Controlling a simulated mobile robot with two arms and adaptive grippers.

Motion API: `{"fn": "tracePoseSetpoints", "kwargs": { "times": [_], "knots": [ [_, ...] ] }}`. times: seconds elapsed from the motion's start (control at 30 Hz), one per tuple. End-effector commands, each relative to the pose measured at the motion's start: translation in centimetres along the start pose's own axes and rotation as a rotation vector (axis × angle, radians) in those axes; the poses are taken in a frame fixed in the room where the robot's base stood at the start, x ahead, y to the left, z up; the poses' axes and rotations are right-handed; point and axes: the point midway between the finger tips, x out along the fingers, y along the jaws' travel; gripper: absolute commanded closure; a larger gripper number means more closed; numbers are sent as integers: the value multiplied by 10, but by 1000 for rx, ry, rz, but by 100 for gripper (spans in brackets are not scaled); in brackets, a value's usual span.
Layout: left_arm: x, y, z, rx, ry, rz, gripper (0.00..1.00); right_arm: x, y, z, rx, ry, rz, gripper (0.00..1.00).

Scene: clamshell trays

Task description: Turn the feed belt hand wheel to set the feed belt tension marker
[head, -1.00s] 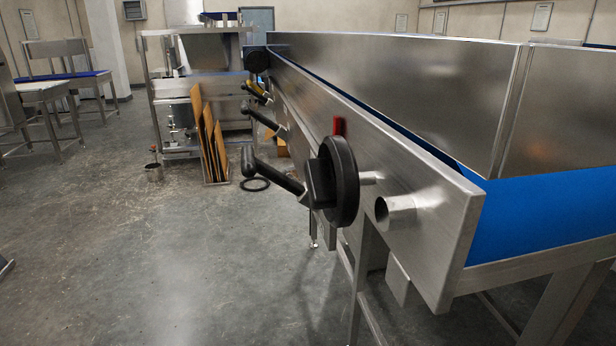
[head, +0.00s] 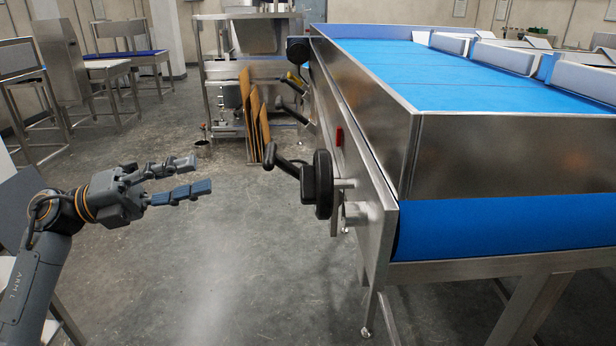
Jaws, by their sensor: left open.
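The black hand wheel (head: 323,185) stands out from the near end of the conveyor's steel side plate, seen almost edge-on. Its black crank handle (head: 283,162) points left. A red marker (head: 339,137) shows on the side plate just above and right of the wheel. My left gripper (head: 190,177) comes in from the left with its fingers apart and empty. In the picture it is left of the handle, with a clear gap between them. My right gripper is not in view.
The feed conveyor with its blue belt (head: 490,222) and steel side walls fills the right. Brown boards (head: 254,115) stand behind the wheel. Another black handle (head: 296,115) sticks out farther along the side plate. Grey floor (head: 215,270) lies open in front.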

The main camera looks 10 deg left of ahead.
Motion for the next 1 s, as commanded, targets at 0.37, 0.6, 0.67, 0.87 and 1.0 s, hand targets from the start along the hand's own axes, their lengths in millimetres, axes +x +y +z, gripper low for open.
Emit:
{"fn": "tracePoseSetpoints", "kwargs": {
  "times": [0.37, 0.6, 0.67, 0.87, 1.0],
  "knots": [
    [28, -36, -42, 193, 175, 158, 58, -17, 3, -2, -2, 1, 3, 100],
    [77, -30, -49, 190, 174, 151, 58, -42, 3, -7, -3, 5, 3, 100],
    [90, -28, -51, 191, 174, 151, 58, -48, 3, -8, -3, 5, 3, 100],
    [124, -21, -57, 191, 172, 152, 58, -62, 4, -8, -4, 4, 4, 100],
    [139, -16, -60, 190, 171, 154, 58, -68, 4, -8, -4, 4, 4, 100]
  ]
}}
